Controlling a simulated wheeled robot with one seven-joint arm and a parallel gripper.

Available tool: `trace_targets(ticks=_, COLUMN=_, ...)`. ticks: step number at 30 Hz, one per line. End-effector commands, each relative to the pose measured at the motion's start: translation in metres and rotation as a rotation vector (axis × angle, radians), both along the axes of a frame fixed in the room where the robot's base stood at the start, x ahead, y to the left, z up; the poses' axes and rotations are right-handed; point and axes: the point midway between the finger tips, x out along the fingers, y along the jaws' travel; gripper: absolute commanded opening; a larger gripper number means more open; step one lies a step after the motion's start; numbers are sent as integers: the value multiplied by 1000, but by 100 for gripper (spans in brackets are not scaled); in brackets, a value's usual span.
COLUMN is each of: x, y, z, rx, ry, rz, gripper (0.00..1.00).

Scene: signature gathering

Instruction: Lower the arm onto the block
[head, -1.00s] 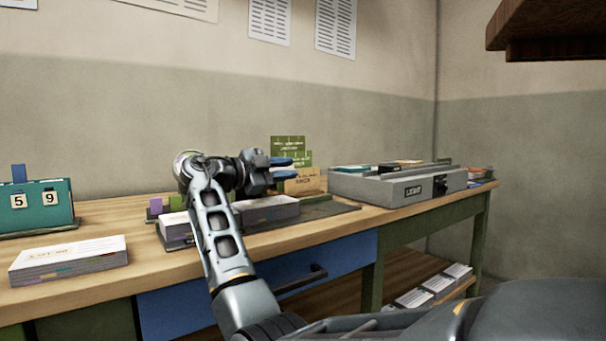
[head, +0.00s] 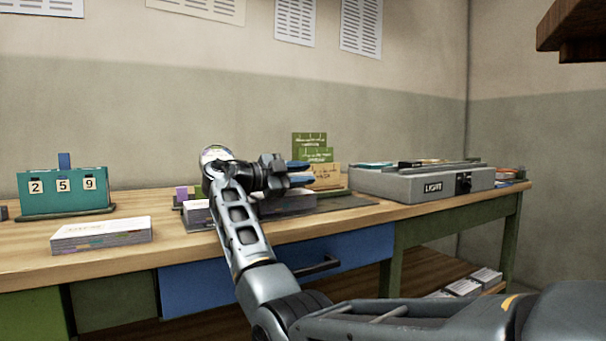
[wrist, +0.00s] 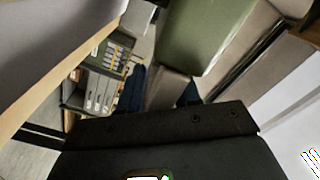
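Which block the task means is not certain. One paper block (head: 100,235) lies alone on the front left of the desk, white on top with coloured edges. Another paper block (head: 290,203) lies on the dark mat at the middle, partly hidden behind my arm, and one more stack (head: 198,213) shows left of the arm. My gripper (head: 300,173) is above and behind the middle block, pointing right, its blue fingers apart and empty. The wrist view shows the two dark blue fingers (wrist: 163,90) with a gap between them; no block is clear there.
Green and tan cards (head: 316,160) stand close behind my gripper. A teal number counter (head: 62,192) stands at the left. A wooden shelf (head: 570,30) overhangs at upper right. The desk between counter and mat is mostly clear.

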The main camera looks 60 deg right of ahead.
Motion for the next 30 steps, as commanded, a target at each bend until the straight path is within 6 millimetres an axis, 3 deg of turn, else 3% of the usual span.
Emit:
trace_targets(ticks=3, x=0, y=0, z=1, rx=-2, ry=-2, rz=-1, gripper=43)
trace_targets(ticks=13, x=2, y=6, z=3, rx=-5, ry=-4, rz=-2, gripper=43)
trace_targets(ticks=24, x=33, y=54, z=3, rx=-4, ry=-2, rz=0, gripper=43)
trace_targets(ticks=30, x=40, y=66, z=1, rx=-3, ry=-2, rz=-2, gripper=43)
